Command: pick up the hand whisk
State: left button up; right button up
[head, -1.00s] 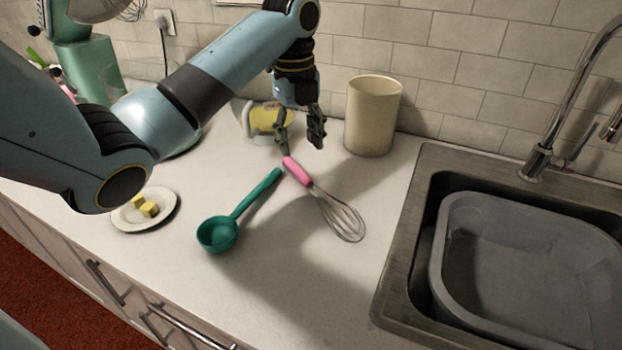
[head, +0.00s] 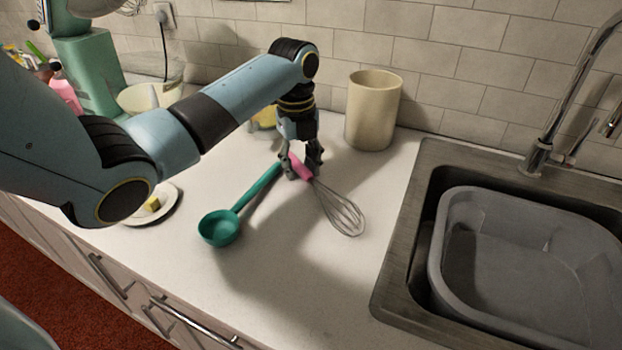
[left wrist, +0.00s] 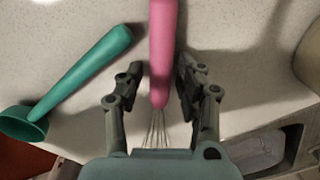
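The hand whisk, with a pink handle (head: 301,167) and a wire head (head: 342,212), lies on the white counter. Its wires point toward the sink. My left gripper (head: 303,174) is down over the handle. In the left wrist view my left gripper's fingers (left wrist: 161,72) stand on either side of the pink handle (left wrist: 163,45), spread, with a small gap on the left; contact on the right is hard to tell. The wires are partly hidden behind the gripper's palm. My right gripper is in neither view.
A green ladle (head: 219,228) lies just left of the whisk, its handle end close to my gripper. A cream canister (head: 373,112) stands behind to the right. A steel sink with a grey tub (head: 436,262) is at right. A small plate (head: 168,208) with yellow cubes is at left.

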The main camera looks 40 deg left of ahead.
pick_arm(q)
grip_shut()
